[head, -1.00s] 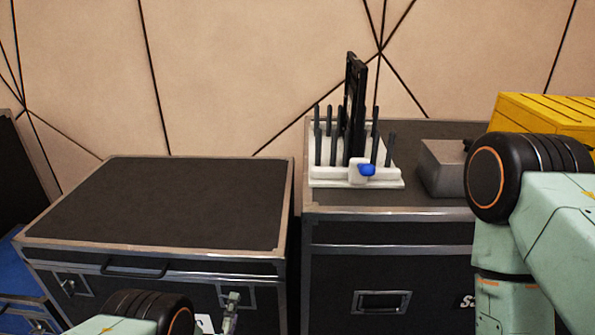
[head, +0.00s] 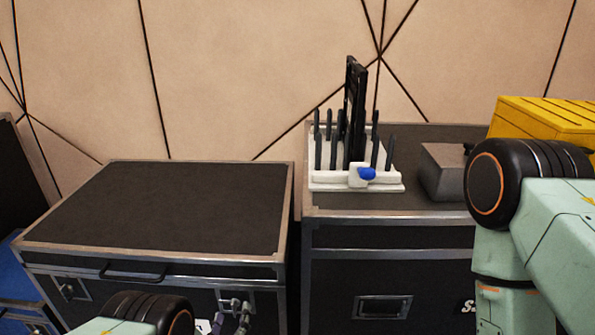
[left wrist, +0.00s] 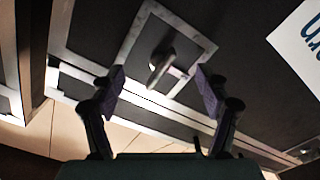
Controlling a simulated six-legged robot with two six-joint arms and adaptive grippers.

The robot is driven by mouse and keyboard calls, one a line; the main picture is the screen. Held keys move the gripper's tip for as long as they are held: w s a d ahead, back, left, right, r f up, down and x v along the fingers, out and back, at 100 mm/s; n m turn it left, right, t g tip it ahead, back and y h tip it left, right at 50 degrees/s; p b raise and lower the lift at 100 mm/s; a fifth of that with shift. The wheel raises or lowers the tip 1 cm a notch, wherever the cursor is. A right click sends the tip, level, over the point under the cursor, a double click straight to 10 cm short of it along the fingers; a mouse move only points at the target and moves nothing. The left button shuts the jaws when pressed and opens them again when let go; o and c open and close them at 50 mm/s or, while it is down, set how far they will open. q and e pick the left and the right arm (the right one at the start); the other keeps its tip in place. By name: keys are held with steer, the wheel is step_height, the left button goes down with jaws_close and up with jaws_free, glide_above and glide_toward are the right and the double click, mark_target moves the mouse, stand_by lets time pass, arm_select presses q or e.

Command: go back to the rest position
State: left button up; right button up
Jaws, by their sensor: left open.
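My left gripper (head: 232,319) shows at the bottom of the head view, low in front of the left black case (head: 165,205). In the left wrist view my left gripper (left wrist: 158,78) has its two purple-padded fingers wide apart with nothing held between them. A metal latch (left wrist: 160,68) on a case shows beyond the gap between the fingers. I cannot tell how far the fingertips are from it. My right arm (head: 535,220) fills the right side of the head view, but its gripper is out of view.
The left case's top is bare. On the right case (head: 420,234) stand a white rack (head: 330,178) with dark upright rods and a black panel, a blue-and-white part (head: 367,174), a grey box (head: 443,170) and a yellow crate (head: 540,122). A wall (head: 230,80) stands behind.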

arm_select(q)
steer(key=m, duration=0.6)
steer(key=shift+m, duration=0.4)
stand_by(0.3)
